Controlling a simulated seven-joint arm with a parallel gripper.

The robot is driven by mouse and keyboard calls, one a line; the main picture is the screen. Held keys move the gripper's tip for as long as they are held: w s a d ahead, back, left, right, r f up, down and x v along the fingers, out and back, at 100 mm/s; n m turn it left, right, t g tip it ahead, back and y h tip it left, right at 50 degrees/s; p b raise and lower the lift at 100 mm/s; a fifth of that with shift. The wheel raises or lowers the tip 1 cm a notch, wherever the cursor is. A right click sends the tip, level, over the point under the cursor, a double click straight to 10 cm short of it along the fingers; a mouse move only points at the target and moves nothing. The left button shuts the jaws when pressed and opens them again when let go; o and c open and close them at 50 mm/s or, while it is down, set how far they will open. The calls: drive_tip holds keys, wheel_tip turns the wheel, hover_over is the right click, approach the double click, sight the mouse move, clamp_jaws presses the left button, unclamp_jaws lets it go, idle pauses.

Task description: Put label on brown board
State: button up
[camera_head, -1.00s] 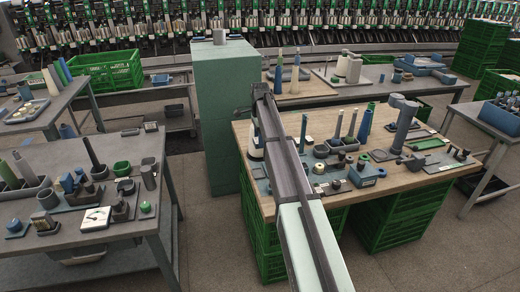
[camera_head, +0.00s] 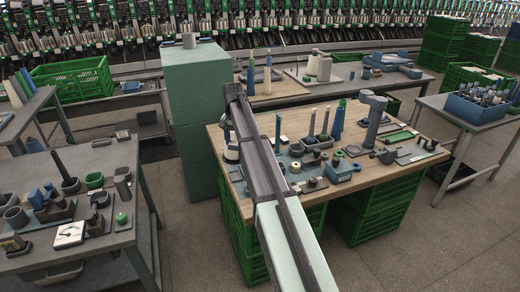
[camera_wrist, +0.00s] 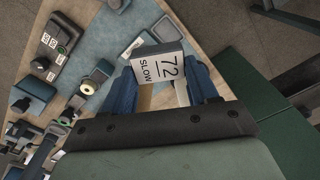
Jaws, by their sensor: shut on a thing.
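A white label reading "72 SLOW" (camera_wrist: 158,68) is in the wrist view. My gripper (camera_wrist: 160,82) has its two blue fingers shut on it, one on each side. The label is above the bench, and how high I cannot tell. A brown wooden board surface (camera_wrist: 184,14) shows beyond it; it is the top of the right bench in the head view (camera_head: 400,181). My arm crosses the left part of this bench in the head view, and the gripper and label cannot be made out there.
Blue and dark fixtures, cones and a grey post (camera_head: 373,120) stand on the wooden top. Green crates (camera_head: 380,211) are underneath. A green cabinet (camera_head: 196,110) stands close behind my arm. A grey bench with parts (camera_head: 115,239) is at left, with open floor between.

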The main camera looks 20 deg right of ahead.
drive_tip(key=s+f+n, duration=0.3)
drive_tip(key=s, duration=0.8)
drive_tip(key=s+f+n, duration=0.3)
drive_tip(key=s, duration=0.7)
drive_tip(key=w+d+r+m, duration=0.3)
drive_tip(key=w+d+m, duration=0.45)
drive_tip(key=w, duration=0.75)
drive_tip(key=w+d+r+m, duration=0.2)
drive_tip(key=w+d+m, duration=0.3)
drive_tip(key=w+d, duration=0.7)
drive_tip(key=w+f+m, duration=0.3)
drive_tip(key=w, duration=0.4)
drive_tip(key=w+f+m, duration=0.2)
drive_tip(key=w+f, duration=0.2)
drive_tip(key=w, duration=0.4)
drive_tip(key=f, duration=0.9)
drive_tip(key=shift+s+a+f, duration=0.25)
drive_tip(key=shift+f, duration=0.15)
drive_tip(key=o, duration=1)
drive_tip(key=shift+o, duration=0.2)
